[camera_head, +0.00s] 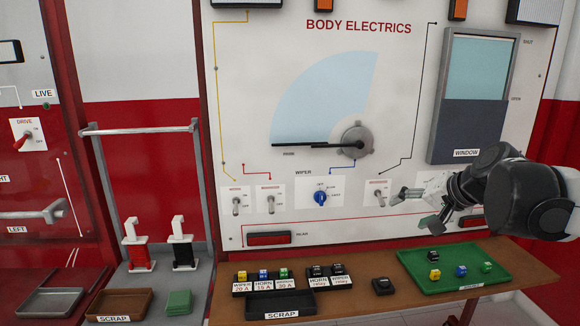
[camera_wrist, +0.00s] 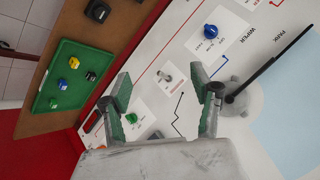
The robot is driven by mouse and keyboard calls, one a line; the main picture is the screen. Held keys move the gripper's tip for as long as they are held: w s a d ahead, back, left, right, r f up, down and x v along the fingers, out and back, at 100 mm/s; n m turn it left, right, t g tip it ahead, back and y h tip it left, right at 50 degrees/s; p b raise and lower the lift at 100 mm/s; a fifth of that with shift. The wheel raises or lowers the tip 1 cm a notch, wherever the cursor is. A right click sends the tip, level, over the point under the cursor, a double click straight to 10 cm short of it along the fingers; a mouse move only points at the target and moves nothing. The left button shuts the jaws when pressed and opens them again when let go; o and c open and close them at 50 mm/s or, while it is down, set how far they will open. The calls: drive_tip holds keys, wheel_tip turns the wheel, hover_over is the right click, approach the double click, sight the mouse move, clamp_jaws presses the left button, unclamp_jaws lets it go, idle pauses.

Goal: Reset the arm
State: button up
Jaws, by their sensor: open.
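My gripper (camera_head: 414,206) is in front of the lower right part of the white BODY ELECTRICS panel (camera_head: 240,130), at the end of my dark arm. In the wrist view my gripper (camera_wrist: 165,90) has its two green-padded fingers spread wide. Nothing is between them. A toggle switch (camera_wrist: 165,76) on the panel shows in the gap beyond the fingertips; I cannot tell that either finger touches it. The same row of the panel holds the blue WIPER knob (camera_head: 320,198) and several toggles, one of them just left of my gripper (camera_head: 377,196).
A brown bench (camera_head: 360,305) below holds a green tray (camera_head: 456,289) with several small coloured blocks, a black block (camera_head: 383,286), labelled fuse and relay holders, and a black SCRAP tray (camera_head: 279,305). The window unit (camera_head: 472,125) stands out at the right. A grey rail (camera_head: 138,129) is at left.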

drive_tip(key=s+a+f+n+h, duration=0.1)
drive_tip(key=s+a+f+n, duration=0.1)
drive_tip(key=s, duration=0.6)
drive_tip(key=s+a+f+n+g+h, duration=0.1)
drive_tip(key=s+a+f+n, duration=0.1)
drive_tip(key=s, duration=0.6)
drive_tip(key=s+a+f+n+h+p, duration=0.1)
drive_tip(key=s+a+f, duration=0.2)
drive_tip(key=s+f, duration=0.2)
drive_tip(key=shift+s+a+n+g, duration=0.3)
drive_tip(key=shift+s+a+n, duration=0.1)
drive_tip(key=shift+s, duration=1.15)
